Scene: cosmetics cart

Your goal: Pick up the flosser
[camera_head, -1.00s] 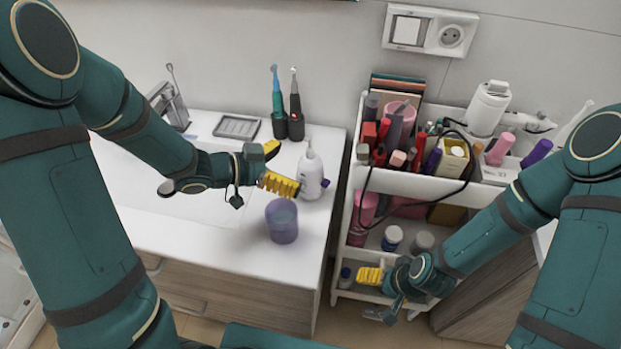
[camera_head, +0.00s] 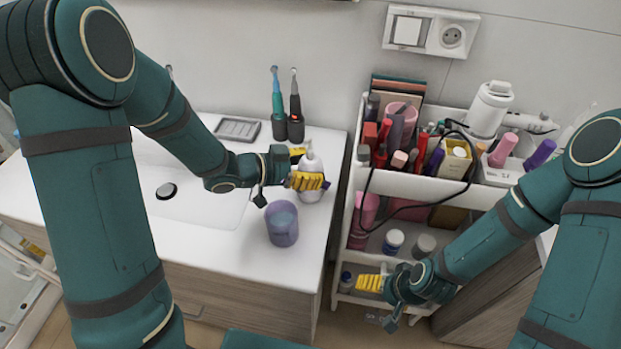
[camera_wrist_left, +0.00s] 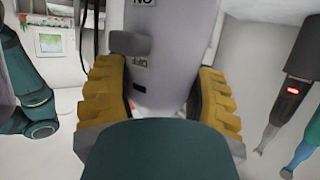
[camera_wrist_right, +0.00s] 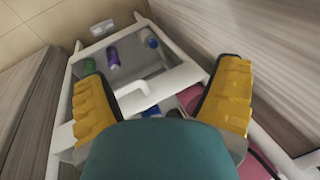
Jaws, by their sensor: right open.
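My right gripper (camera_head: 370,283) is open and empty beside the cart's lower shelf. In the right wrist view its fingers (camera_wrist_right: 163,105) are apart above the shelf.
A purple cup (camera_head: 282,224) stands in front of the flosser. Two electric toothbrushes (camera_head: 287,125) stand behind it. A soap dish (camera_head: 237,129) lies at the back. The white cart (camera_head: 425,187), full of cosmetics, stands to the right.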

